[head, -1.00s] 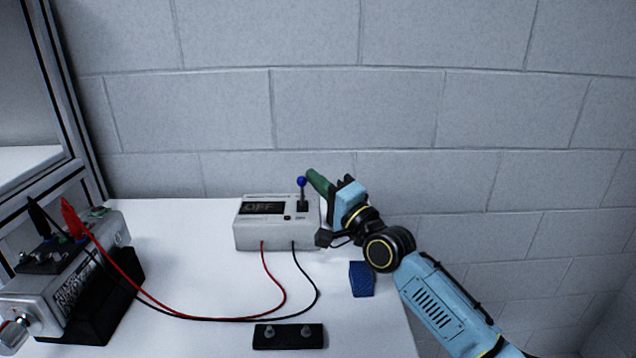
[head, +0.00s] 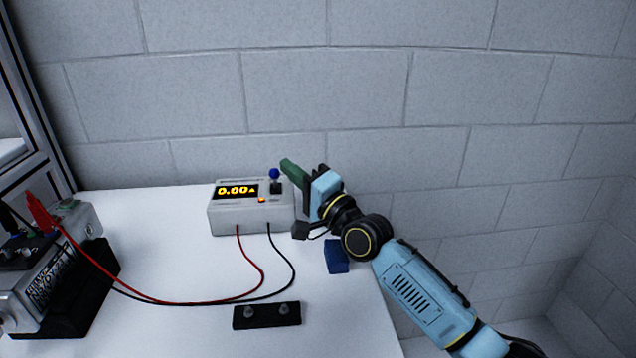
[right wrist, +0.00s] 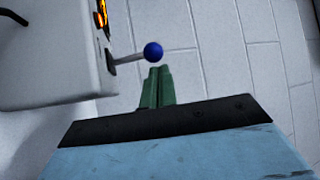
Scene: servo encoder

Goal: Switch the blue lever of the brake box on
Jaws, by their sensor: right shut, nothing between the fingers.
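The brake box (head: 240,218) is a pale box near the back of the white table. Its display (head: 237,191) is lit and reads 0.00A, and a small orange light (head: 262,200) glows beside it. The blue-knobbed lever (head: 274,175) stands at the right of its top; in the right wrist view the knob (right wrist: 153,52) shows on its metal stem. My right gripper (head: 286,166), with green fingers, is shut and empty just right of the knob. In the right wrist view the fingertips (right wrist: 159,72) are close below the knob, with a small gap visible. My left gripper is out of view.
Red and black cables run from the box to a grey metal device (head: 50,275) on a black stand at the left. A black block with two studs (head: 267,315) lies in front. A blue block (head: 336,256) sits under my right arm. A brick wall stands close behind.

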